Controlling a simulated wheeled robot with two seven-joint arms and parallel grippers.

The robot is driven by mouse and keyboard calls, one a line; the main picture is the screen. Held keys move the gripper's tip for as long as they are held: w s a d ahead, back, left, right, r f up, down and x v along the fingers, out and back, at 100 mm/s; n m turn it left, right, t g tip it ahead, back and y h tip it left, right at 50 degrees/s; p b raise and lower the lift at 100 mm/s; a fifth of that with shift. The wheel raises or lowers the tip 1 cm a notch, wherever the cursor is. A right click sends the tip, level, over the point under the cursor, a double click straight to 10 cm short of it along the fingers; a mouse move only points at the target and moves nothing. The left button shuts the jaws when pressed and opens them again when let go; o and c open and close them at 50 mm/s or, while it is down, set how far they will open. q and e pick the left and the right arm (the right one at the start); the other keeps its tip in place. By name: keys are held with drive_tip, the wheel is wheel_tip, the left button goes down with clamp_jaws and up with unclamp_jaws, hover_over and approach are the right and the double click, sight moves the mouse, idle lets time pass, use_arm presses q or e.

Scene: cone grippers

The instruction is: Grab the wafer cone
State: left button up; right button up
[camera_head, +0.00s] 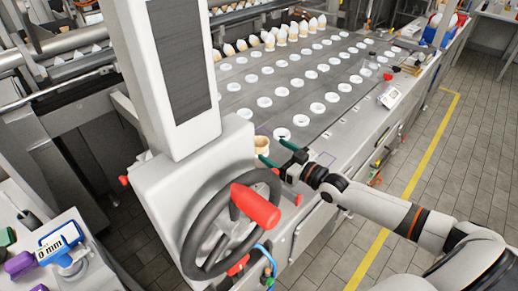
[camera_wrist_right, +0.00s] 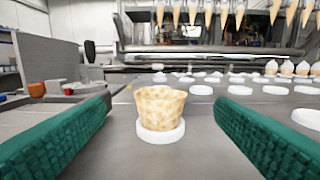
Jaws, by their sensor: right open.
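A wafer cone (camera_head: 262,143), a tan cup shape, stands upright near the front of the metal conveyor surface, just right of the grey machine column. In the right wrist view the wafer cone (camera_wrist_right: 160,106) stands in a white ring holder (camera_wrist_right: 160,134). My right gripper (camera_head: 271,152) reaches in from the right beside the cone. In the wrist view its two green textured fingers (camera_wrist_right: 160,120) are spread wide, one on each side of the cone, with gaps on both sides. It holds nothing. My left gripper is in neither view.
Rows of white ring holders (camera_head: 264,102) cover the conveyor, with several filled cones (camera_head: 293,33) at the back. A large handwheel with a red handle (camera_head: 256,205) stands in front on the left. A small white device (camera_head: 390,96) sits on the right edge.

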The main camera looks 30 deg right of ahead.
sight(259, 141)
drive_tip(key=shift+p+x, duration=0.55)
drive_tip(key=shift+x, duration=3)
drive_tip(key=shift+f, duration=0.1)
drive_tip(key=c, duration=0.8)
